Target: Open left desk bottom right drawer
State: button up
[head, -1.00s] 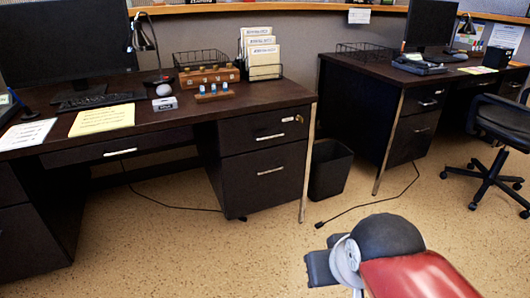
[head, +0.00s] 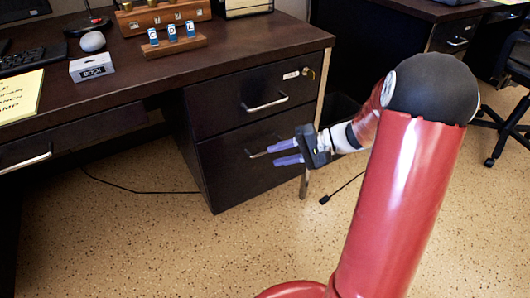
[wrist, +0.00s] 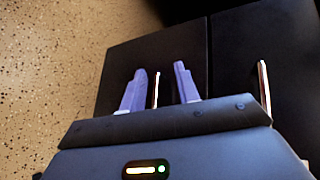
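The left desk's bottom right drawer (head: 224,163) is a dark front with a silver bar handle (head: 254,154), partly hidden by my fingers in the head view. The drawer looks shut, flush with the cabinet. My gripper (head: 273,155) is at the handle, its two purple fingers pointing at the drawer front. In the wrist view my gripper (wrist: 160,72) is open, with one finger on each side of the bottom handle (wrist: 156,90). There is a gap between each finger and the handle. I cannot tell how deep the fingers reach past it.
The top drawer (head: 225,105), with its own handle and a lock, is shut above. The desk's metal leg (head: 304,184) stands just right of the drawers. A cable (head: 342,188) lies on the floor nearby. The speckled floor (head: 150,240) in front of the drawers is clear.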

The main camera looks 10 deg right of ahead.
jog(key=w+d+f+m+t+y+b, duration=0.1)
jog(key=w+d+f+m+t+y, duration=0.1)
jog(key=w+d+f+t, duration=0.25)
jog(key=shift+g, duration=0.45)
jog(key=x, duration=0.7)
jog(key=shift+w+f, duration=0.1)
jog(key=shift+f, duration=0.1)
grip_shut()
